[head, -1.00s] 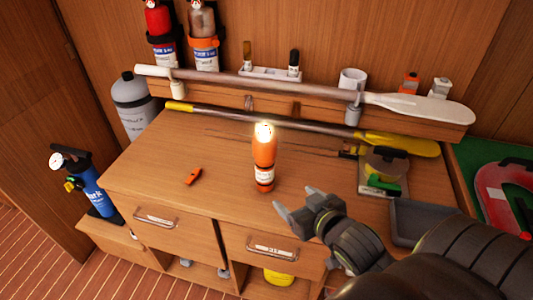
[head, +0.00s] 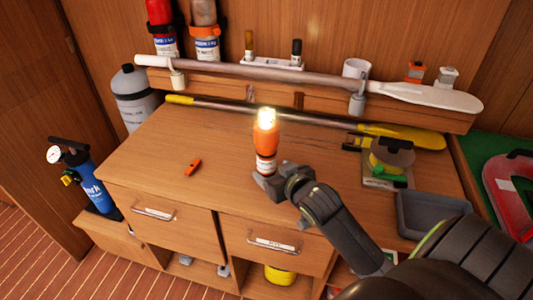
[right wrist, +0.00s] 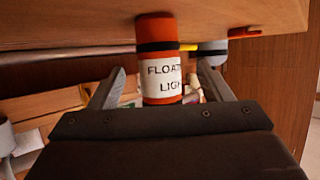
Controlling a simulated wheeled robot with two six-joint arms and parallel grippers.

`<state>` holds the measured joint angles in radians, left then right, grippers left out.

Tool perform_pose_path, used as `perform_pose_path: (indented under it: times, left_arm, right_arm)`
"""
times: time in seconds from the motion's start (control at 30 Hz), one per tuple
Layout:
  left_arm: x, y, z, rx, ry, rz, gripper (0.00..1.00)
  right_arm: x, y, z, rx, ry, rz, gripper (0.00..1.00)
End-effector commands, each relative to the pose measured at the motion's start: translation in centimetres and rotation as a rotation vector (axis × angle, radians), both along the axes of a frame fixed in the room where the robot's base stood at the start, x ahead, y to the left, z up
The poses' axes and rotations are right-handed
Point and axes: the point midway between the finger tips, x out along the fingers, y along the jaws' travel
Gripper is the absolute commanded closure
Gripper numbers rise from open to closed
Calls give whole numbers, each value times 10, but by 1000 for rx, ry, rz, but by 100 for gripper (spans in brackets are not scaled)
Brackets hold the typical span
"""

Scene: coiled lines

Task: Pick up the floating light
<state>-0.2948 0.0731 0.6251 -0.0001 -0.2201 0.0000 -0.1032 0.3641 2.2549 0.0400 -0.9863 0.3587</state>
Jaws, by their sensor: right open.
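The floating light (head: 265,138) is an orange cylinder with a lit top and a white label, standing upright on the wooden cabinet top (head: 215,150). In the right wrist view the floating light (right wrist: 160,75) shows its printed label and a black band, between my two fingers. My right gripper (head: 268,183) is open at the light's lower part, one finger on either side. In the right wrist view the right gripper (right wrist: 160,88) shows small gaps beside the light. My left gripper is not in view.
A small orange item (head: 193,167) lies left of the light. Two paddles, one white (head: 425,97) and one yellow (head: 405,137), run along the back. A reel (head: 390,158) and a grey tray (head: 433,213) are at the right. The left part of the top is mostly clear.

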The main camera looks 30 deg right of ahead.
Motion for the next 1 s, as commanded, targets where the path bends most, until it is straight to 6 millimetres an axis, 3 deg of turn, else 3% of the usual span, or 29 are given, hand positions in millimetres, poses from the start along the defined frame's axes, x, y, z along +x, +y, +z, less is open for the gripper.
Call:
perform_pose_path:
  times: [0.4,0.73,1.0]
  left_arm:
    - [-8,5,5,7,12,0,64]
    - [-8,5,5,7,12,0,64]
    - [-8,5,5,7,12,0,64]
  right_arm:
    - [44,-6,-12,0,0,0,28]
    - [50,-7,-15,-1,-1,0,28]
    - [49,-7,-15,-1,-1,0,61]
